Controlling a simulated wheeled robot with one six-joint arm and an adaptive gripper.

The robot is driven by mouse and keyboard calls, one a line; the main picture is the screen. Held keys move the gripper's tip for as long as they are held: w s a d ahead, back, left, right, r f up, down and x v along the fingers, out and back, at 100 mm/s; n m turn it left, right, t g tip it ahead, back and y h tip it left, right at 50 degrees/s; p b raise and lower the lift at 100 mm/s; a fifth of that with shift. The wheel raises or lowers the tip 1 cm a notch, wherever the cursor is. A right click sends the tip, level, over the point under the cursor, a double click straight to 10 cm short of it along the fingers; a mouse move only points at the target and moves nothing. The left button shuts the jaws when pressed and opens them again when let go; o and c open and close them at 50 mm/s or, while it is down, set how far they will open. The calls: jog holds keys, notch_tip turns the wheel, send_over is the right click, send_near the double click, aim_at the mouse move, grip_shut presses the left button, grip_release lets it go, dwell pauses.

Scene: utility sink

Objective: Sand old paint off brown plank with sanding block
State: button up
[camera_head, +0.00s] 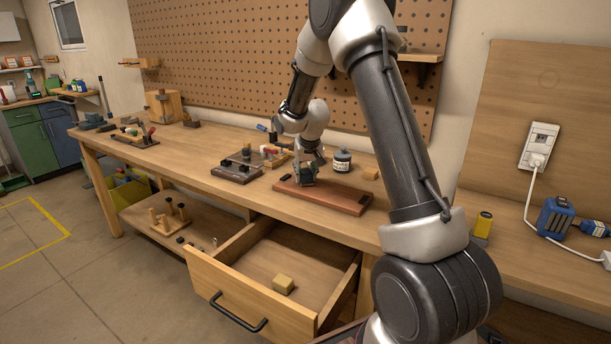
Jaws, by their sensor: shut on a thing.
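The brown plank (345,201) lies flat on the workbench, reddish-brown, near the front edge. My gripper (306,179) points down over the left part of the plank. It is shut on a small dark block, which I take to be the sanding block; the fingers hide most of it. The block is at or just above the plank's top, and I cannot tell whether it touches. Any old paint on the plank is too small to make out here.
A jar (342,161) stands just behind the plank, with a small wooden block (371,174) to its right. A dark tray (237,171) with small items lies to the left. An open drawer (282,262) holding a yellowish block (283,284) juts out below the bench.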

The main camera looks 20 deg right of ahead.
notch_tip(320, 180, up, 2)
jog(key=shift+r, duration=2.8)
